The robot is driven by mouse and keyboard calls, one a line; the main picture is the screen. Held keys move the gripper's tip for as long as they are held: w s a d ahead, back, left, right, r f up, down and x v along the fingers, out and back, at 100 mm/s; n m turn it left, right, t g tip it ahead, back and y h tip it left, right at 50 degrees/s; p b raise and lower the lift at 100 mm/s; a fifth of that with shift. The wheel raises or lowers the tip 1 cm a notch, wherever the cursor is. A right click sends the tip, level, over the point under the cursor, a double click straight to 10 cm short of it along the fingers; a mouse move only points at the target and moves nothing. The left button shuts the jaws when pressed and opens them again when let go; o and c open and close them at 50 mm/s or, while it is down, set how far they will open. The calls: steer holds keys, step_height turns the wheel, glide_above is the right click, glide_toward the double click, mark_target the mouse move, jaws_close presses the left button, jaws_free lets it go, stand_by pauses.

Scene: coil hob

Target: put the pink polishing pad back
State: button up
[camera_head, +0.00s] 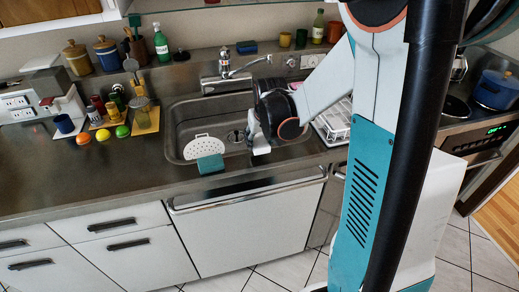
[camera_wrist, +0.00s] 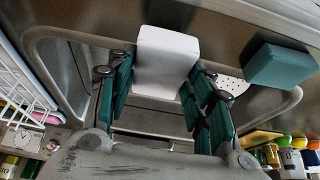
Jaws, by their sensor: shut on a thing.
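My gripper (camera_wrist: 158,85) has its teal fingers on either side of a white block (camera_wrist: 168,55) and is shut on it. In the head view my gripper (camera_head: 256,132) is at the sink's front right, with the white block (camera_head: 261,149) hanging below it near the front rim. The held block looks white, not pink. A small pink thing (camera_wrist: 40,117) shows beside the white rack in the wrist view; I cannot tell whether it is the polishing pad. My arm hides part of the sink's right side.
A teal sponge (camera_head: 210,164) lies on the sink's front rim, beside a white perforated disc (camera_head: 203,147). The sink (camera_head: 188,120) has a tap (camera_head: 228,64) behind it. A white dish rack (camera_head: 335,122) stands to the right. The counter left of the sink's front is clear.

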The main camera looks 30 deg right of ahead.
mark_target(261, 143)
steer(key=shift+f+b, duration=0.6)
steer(key=shift+f, duration=1.35)
steer(key=shift+f, duration=0.2)
steer(key=o, duration=1)
steer(key=shift+c, duration=0.2)
steer(key=shift+r, duration=0.2)
steer(key=shift+r, duration=0.35)
steer(key=p+v, duration=0.4)
steer(key=v, duration=0.7)
steer(key=shift+s+a+r, duration=0.1)
steer(key=shift+s, duration=0.05)
